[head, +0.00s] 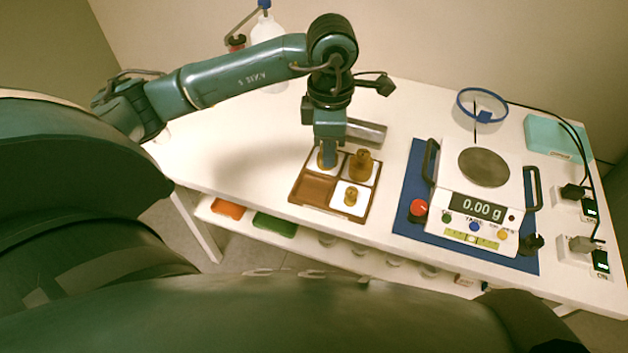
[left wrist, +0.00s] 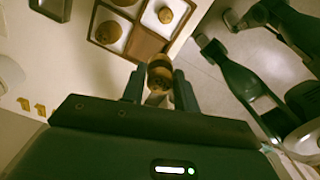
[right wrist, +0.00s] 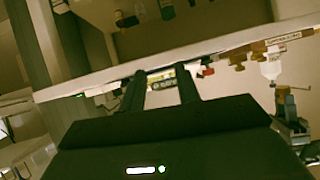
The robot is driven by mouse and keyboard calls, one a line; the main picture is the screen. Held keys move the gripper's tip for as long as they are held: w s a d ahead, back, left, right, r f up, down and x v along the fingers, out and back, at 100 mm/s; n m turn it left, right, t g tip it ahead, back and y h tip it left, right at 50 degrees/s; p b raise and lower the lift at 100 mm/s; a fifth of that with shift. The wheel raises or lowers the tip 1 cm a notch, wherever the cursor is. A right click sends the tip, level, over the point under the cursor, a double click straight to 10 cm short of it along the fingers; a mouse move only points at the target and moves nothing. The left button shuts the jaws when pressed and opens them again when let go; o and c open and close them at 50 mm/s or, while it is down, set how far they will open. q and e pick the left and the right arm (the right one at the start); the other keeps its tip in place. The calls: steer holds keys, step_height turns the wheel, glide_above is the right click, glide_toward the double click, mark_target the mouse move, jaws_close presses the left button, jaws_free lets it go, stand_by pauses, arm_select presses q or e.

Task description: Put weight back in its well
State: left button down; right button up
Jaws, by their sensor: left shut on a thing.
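My left gripper (head: 328,163) points down over the far-left part of the wooden weight tray (head: 298,200). In the left wrist view its fingers are shut on a brass weight (left wrist: 160,72). In the head view the gripper partly hides the far-left well and the brass there. A large brass weight (head: 361,166) stands in the far-right white well and a smaller one (head: 351,197) in the near-right white well. The near-left well (head: 316,190) shows bare brown and empty. My right gripper (right wrist: 161,92) is open and empty in the right wrist view.
The balance (head: 463,194) reads 0.00 g on a blue mat (head: 404,217), right of the tray. Behind it stands a blue-rimmed clear container (head: 482,105). The table left of the tray is clear.

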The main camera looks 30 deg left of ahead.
arm_select(q)
steer(key=n, duration=0.4)
steer(key=a+f+n, duration=0.1)
steer(key=n, duration=0.1)
steer(key=shift+w, duration=0.2)
steer(key=a+f+n, duration=0.1)
steer(key=f+n, duration=0.1)
steer(key=n, duration=0.2)
steer(key=a+f+n+b, duration=0.1)
steer(key=f+n, duration=0.2)
steer(key=n, duration=0.1)
steer(key=f+n, duration=0.3)
steer(key=n, duration=0.2)
steer(key=shift+w+a, duration=0.25)
steer(key=shift+a, duration=0.15)
step_height(320, 180, down, 4)
steer(key=shift+f, duration=0.1)
arm_select(e)
steer(key=shift+a+f, duration=0.2)
steer(key=shift+f, duration=0.35)
arm_select(q)
steer(key=shift+b, duration=0.3)
